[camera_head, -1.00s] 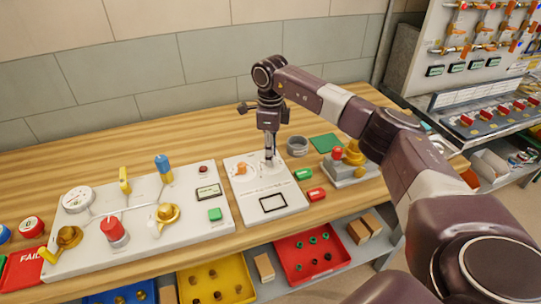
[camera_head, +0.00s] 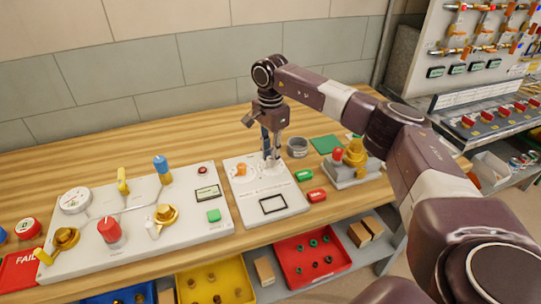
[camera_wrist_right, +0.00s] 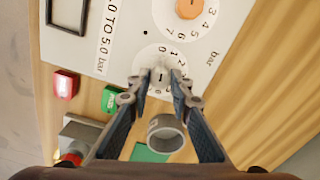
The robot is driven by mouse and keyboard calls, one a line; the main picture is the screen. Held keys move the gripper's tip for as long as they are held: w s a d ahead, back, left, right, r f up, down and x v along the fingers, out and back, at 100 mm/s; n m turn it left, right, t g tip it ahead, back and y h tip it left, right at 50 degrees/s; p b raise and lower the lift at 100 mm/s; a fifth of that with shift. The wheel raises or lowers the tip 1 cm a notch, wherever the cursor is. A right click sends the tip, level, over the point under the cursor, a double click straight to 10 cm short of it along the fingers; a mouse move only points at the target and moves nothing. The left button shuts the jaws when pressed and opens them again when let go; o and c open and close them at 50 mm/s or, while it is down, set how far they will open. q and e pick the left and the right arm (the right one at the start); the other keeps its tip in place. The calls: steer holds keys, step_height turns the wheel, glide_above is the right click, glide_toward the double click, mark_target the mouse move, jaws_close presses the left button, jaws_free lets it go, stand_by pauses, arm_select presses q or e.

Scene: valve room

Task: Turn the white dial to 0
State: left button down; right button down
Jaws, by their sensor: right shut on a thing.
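The white dial (camera_wrist_right: 160,77) is a small pale knob with a dark line, on a white panel (camera_wrist_right: 125,20) and ringed by a printed number scale. My right gripper (camera_wrist_right: 160,74) has its two fingertips on either side of the dial, shut on it. In the head view my right gripper (camera_head: 271,160) points down at the right part of the panel (camera_head: 246,203), and its fingers largely hide the dial. In the wrist view the 0, 1 and 2 show near the fingertips; I cannot tell which number the line points to. My left gripper is not in view.
An orange dial (camera_head: 241,170) sits left of my gripper on the same panel. A grey ring (camera_head: 297,147), green block (camera_head: 303,176) and red block (camera_head: 317,196) lie to the right. A valve panel (camera_head: 130,228) stands to the left, a brass fitting stand (camera_head: 352,170) to the right.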

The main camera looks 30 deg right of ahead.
steer(key=shift+w+d+r+n, duration=0.1)
steer(key=shift+r+n, duration=0.05)
steer(key=shift+n, duration=0.45)
steer(key=c, duration=1.7)
jaws_free()
steer(key=shift+c, duration=0.2)
step_height(320, 180, up, 12)
